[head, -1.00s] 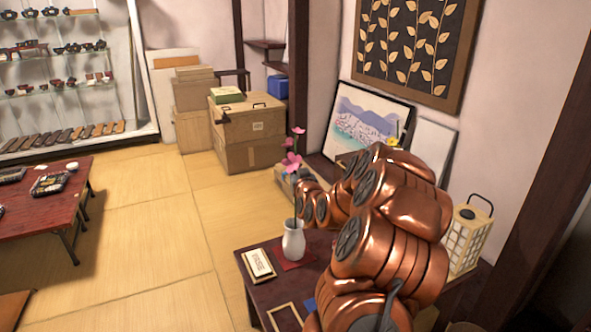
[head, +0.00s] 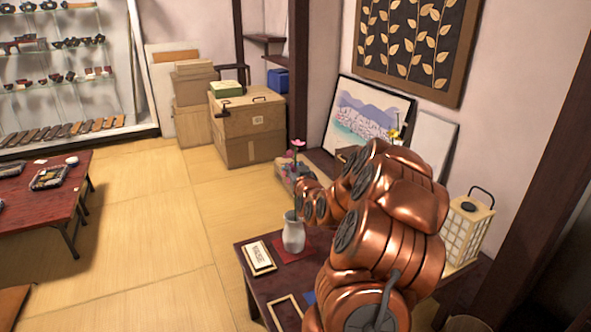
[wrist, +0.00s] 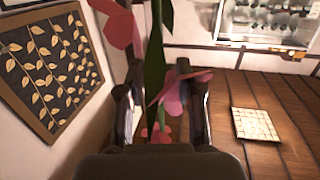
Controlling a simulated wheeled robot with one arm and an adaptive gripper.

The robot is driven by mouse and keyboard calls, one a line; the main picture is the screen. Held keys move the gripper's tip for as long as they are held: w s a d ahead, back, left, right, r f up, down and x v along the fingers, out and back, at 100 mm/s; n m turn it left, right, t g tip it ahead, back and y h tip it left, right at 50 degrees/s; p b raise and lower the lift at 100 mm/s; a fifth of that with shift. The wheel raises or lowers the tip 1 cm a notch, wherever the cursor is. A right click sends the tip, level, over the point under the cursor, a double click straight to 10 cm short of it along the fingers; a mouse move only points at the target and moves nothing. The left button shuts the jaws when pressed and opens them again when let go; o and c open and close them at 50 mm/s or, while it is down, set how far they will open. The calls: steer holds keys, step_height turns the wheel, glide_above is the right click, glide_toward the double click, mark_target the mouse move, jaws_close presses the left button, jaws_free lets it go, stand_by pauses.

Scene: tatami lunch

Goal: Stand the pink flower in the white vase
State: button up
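The pink flower (head: 298,143) stands roughly upright above the white vase (head: 294,236) in the head view, its petals just above my gripper. Its lower stem runs down toward the vase mouth, partly hidden by my gripper, so I cannot tell how deep it sits. In the wrist view pink petals (wrist: 120,30) and a green leaf (wrist: 156,70) fill the space between my fingers. My gripper (wrist: 160,80) looks open, its two fingers apart on either side of the flower. The vase stands on a red mat (head: 308,240) on the dark low table.
A sign (head: 258,257) lies left of the vase. A lantern (head: 468,230) stands at the table's right. A framed landscape picture (head: 368,115) leans against the wall behind. Cardboard boxes (head: 247,130) stand farther back. Open tatami floor lies to the left.

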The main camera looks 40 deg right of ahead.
steer(key=shift+s, duration=0.1)
steer(key=v, duration=0.7)
stand_by(0.5)
steer(key=shift+a, duration=0.15)
stand_by(0.7)
